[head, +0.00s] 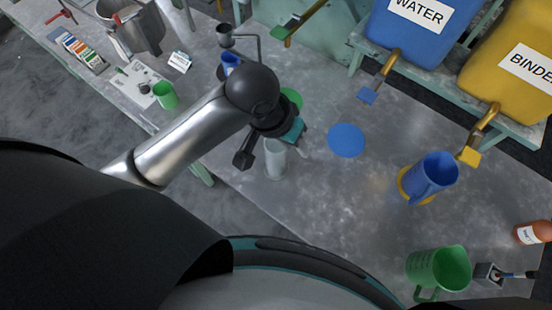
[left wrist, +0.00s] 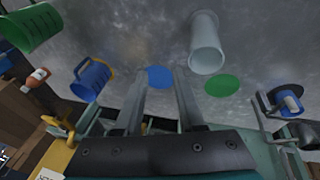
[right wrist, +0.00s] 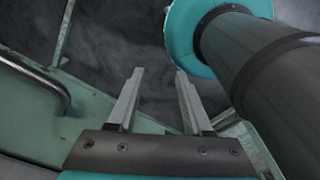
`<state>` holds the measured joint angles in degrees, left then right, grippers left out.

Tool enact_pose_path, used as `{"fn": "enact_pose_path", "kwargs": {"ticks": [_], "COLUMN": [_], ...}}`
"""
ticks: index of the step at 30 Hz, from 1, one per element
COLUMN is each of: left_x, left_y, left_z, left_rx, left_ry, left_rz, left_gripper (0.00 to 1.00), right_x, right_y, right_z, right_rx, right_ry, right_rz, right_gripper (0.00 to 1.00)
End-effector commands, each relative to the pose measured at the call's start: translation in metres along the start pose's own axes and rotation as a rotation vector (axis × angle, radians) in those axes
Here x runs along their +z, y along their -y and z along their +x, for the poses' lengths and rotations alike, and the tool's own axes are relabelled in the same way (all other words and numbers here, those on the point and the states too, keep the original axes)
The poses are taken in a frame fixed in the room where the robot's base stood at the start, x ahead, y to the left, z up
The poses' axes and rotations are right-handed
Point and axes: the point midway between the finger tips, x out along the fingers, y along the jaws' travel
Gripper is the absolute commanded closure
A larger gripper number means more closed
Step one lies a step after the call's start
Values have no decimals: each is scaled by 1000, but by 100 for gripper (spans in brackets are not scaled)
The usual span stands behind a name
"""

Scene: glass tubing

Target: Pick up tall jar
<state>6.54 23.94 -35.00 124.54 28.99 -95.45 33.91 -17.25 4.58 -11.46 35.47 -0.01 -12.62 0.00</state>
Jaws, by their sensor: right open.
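The tall jar (head: 275,160), a pale grey cylinder, stands on the grey table below my left gripper in the head view, its upper part partly covered by the gripper. In the left wrist view the jar (left wrist: 206,48) shows beyond the tip of the right-hand finger, not between the fingers. My left gripper (head: 299,147) is open; its two fingers also show apart and empty in the left wrist view (left wrist: 160,98). My right gripper (right wrist: 156,95) is open and empty in the right wrist view, away from the jar.
A blue disc (head: 346,140) and a green disc (head: 291,97) lie near the jar. A blue jug (head: 431,176) and a green jug (head: 440,268) stand to the right. Blue (head: 415,28) and yellow (head: 510,65) containers with taps line the back. Bare table lies right of the jar.

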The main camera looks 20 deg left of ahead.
Motion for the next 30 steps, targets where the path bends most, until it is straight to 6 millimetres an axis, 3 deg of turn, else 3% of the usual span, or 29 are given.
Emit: {"fn": "enact_pose_path", "kwargs": {"ticks": [3,12,17,20,30], "left_x": [-14,-31,-33,-30,-14], "left_y": [15,63,75,79,95], "left_z": [-2,-17,-21,-12,53], "left_rx": [-56,-214,-252,-257,-257], "left_ry": [64,180,201,205,204], "left_rz": [-37,-215,-268,-278,-276], "left_gripper": [62,62,62,62,62], "right_x": [-1,-1,-1,-1,-1], "right_y": [-1,-1,-1,-1,-1], "right_z": [0,0,0,2,11], "right_rx": [1,2,2,2,1], "right_ry": [-1,-2,-2,-3,-3], "right_rz": [0,0,0,0,0], "right_gripper": [50,50,50,50,50]}}
